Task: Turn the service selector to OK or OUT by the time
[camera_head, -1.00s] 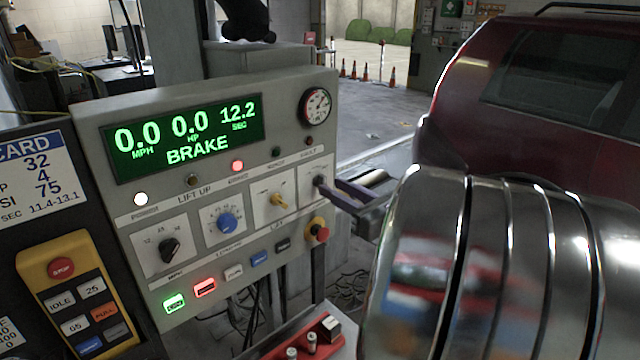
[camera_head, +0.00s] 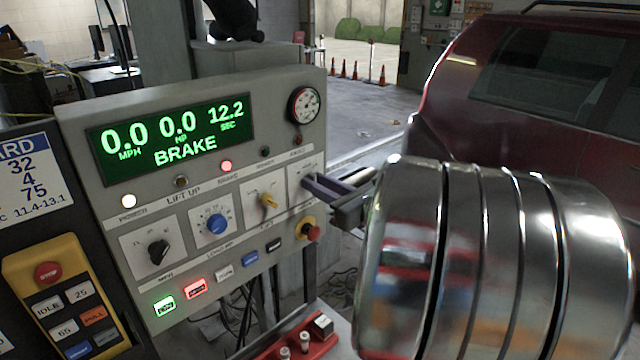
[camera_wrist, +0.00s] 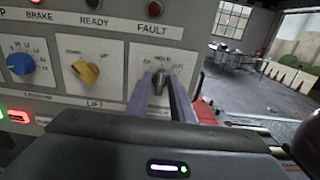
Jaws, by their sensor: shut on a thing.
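The service selector is a small grey knob (camera_wrist: 158,84) on a white plate at the right end of the panel's knob row. In the wrist view its grip looks roughly upright, under blurred lettering with a label on either side. My gripper (camera_head: 310,184) has its two purple-grey fingers on either side of the knob, shut on it; they also show in the wrist view (camera_wrist: 161,90). In the head view the fingers hide the knob.
Left of the selector are a yellow lift knob (camera_head: 268,201), a blue knob (camera_head: 217,224) and a black knob (camera_head: 158,251). A red stop button (camera_head: 312,233) sits just below my gripper. A yellow pendant (camera_head: 47,270) hangs left; a red car (camera_head: 540,90) stands behind right.

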